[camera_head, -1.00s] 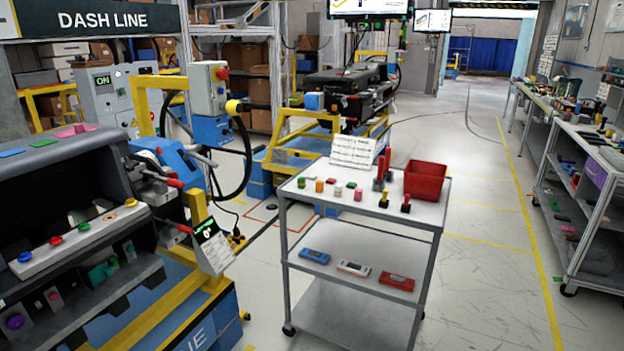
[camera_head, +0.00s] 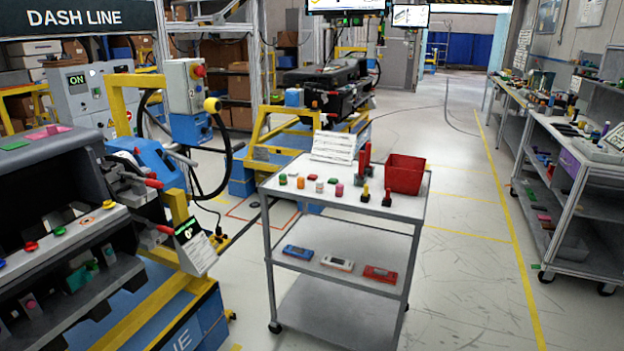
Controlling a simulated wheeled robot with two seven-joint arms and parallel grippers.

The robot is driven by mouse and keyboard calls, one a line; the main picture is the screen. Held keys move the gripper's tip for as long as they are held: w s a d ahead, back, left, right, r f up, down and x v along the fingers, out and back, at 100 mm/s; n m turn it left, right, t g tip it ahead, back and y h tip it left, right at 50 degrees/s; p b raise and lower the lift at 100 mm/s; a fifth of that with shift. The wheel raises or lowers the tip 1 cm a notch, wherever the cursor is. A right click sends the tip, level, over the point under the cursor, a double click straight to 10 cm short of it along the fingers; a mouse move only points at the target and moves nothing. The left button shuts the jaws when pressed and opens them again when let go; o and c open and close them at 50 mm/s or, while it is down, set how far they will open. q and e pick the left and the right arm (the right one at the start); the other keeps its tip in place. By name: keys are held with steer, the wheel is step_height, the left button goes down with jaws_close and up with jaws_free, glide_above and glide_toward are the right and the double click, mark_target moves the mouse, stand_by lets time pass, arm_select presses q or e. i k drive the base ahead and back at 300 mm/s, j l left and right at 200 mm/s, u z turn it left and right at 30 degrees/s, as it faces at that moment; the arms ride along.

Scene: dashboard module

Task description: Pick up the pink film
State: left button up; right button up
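A flat pink piece (camera_head: 49,132), which looks like the pink film, lies on top of the dark dashboard module (camera_head: 45,185) at the left edge of the head view. A flat green piece (camera_head: 14,145) lies beside it, nearer the left edge. Neither of my grippers shows in the view.
A grey cart (camera_head: 345,215) stands in the middle with small coloured parts, a red bin (camera_head: 405,174) and a sign on top. A yellow frame (camera_head: 178,285) and blue equipment stand between module and cart. Workbenches (camera_head: 585,150) line the right; the floor between is clear.

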mark_target(52, 130)
steer(key=u, duration=1.3)
